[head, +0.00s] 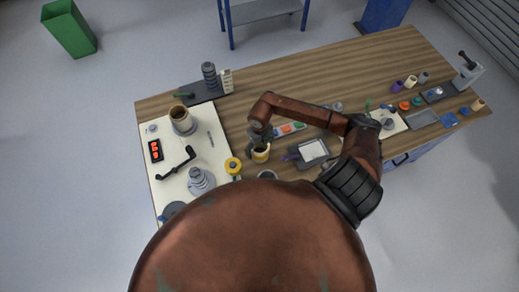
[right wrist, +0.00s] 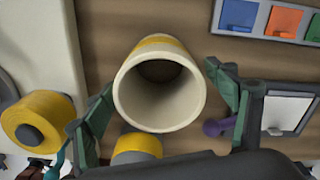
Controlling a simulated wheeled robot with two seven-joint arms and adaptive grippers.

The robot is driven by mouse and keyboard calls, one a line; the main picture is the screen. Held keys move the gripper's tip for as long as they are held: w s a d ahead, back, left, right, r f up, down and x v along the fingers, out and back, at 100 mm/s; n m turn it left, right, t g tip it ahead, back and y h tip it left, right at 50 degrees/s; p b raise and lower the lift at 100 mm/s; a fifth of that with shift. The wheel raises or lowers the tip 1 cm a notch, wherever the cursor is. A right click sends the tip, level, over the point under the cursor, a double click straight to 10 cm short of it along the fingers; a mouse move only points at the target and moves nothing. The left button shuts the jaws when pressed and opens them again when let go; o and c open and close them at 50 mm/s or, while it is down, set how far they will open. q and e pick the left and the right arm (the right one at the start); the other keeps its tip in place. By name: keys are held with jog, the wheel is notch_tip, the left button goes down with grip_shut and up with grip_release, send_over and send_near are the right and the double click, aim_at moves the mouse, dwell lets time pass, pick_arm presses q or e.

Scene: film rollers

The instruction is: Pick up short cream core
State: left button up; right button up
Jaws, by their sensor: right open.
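A cream core (head: 261,156), a hollow tube with a yellow band, stands on the wooden bench below my right gripper (head: 259,138). In the right wrist view, the cream core (right wrist: 160,88) shows its open end to the camera. It lies between the two spread green fingers of my right gripper (right wrist: 165,115), with a gap visible on each side. The right gripper is open and holds nothing. My left gripper is not in view.
A yellow roll (head: 233,166) is close left of the core; it also shows in the right wrist view (right wrist: 40,120). A grey tray (head: 312,152) and a strip with coloured squares (head: 290,129) are to the right. A pale mat (head: 205,140) holds several parts.

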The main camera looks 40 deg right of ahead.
jog(key=shift+c, duration=0.3)
jog(key=c, duration=1.3)
